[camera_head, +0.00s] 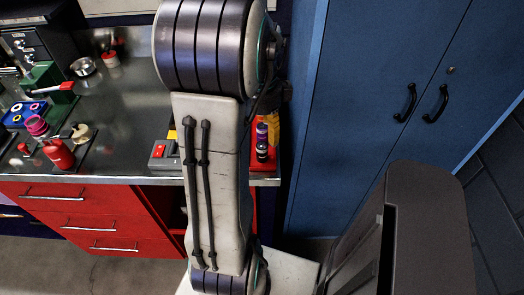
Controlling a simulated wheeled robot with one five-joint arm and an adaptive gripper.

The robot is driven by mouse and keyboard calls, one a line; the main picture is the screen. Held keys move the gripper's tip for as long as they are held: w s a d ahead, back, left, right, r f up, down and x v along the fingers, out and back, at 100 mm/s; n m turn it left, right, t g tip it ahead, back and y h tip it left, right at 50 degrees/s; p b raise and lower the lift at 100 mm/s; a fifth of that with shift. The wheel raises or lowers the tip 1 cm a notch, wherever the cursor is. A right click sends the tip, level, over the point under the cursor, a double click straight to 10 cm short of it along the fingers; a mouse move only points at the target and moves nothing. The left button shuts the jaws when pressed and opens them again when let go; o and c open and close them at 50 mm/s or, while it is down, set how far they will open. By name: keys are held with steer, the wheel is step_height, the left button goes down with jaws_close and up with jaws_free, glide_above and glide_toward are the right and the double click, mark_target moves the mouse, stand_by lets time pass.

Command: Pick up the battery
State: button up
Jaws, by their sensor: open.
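I cannot make out the battery for certain. A small grey and red box (164,153) lies near the bench's front edge, just left of my arm, with a small yellow patch behind it. Just right of my arm, small cylinders with dark, purple and yellow parts (262,146) stand on or by something red. My arm link crosses the middle of the view and hides the bench between these two spots. My gripper is not in view.
The metal bench top (125,115) holds a red can (59,154), a blue holder (24,113), a green tool (45,82) and a round tin (83,66) at left. Red drawers (90,215) are below. A blue cabinet (350,120) stands at right. Bench between left items and box is clear.

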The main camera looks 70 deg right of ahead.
mark_target(262, 144)
steer(key=shift+s+d+f, duration=0.1)
steer(key=shift+d+f, duration=0.05)
steer(key=shift+f, duration=3.1)
jaws_close()
